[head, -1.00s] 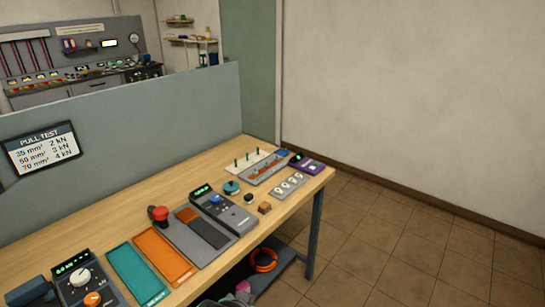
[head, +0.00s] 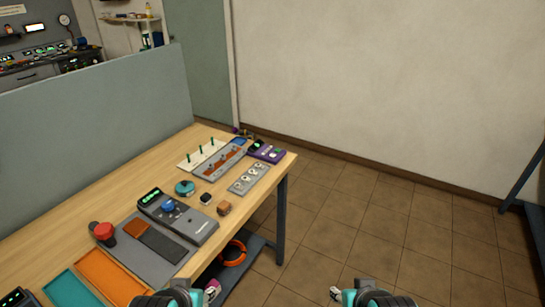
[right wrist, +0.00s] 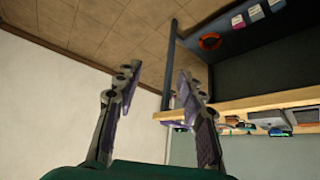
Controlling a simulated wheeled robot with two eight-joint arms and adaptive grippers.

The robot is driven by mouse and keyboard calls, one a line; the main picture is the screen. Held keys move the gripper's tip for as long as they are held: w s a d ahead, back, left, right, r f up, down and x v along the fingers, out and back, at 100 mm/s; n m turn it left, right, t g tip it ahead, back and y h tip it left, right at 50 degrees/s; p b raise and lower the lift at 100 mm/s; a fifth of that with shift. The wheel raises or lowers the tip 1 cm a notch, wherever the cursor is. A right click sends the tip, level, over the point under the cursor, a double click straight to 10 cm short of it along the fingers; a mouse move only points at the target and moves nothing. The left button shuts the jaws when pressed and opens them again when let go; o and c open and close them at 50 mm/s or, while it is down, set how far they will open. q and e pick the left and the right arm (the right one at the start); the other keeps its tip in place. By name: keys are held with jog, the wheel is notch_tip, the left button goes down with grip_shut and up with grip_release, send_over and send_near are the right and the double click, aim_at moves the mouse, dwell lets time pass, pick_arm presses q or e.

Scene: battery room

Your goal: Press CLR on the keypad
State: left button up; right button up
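No key marked CLR can be read, and I cannot tell for certain which device is the keypad. A grey device (head: 199,226) with a green display and a blue knob lies on the wooden bench. A smaller purple device (head: 266,151) with a dark display and small buttons lies at the bench's far right corner. My left gripper (head: 212,289) shows partly at the bottom edge, near the bench front; its opening is unclear. My right gripper (head: 335,293) is over the floor, right of the bench. In the right wrist view its fingers (right wrist: 157,105) are apart and empty.
A red mushroom button (head: 103,232), an orange tray (head: 109,280), a teal round item (head: 185,188), a brown block (head: 224,208) and a switch plate (head: 249,179) lie on the bench. An orange ring (head: 232,253) is on the shelf below. Floor to the right is clear.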

grip_shut()
dwell(1.1)
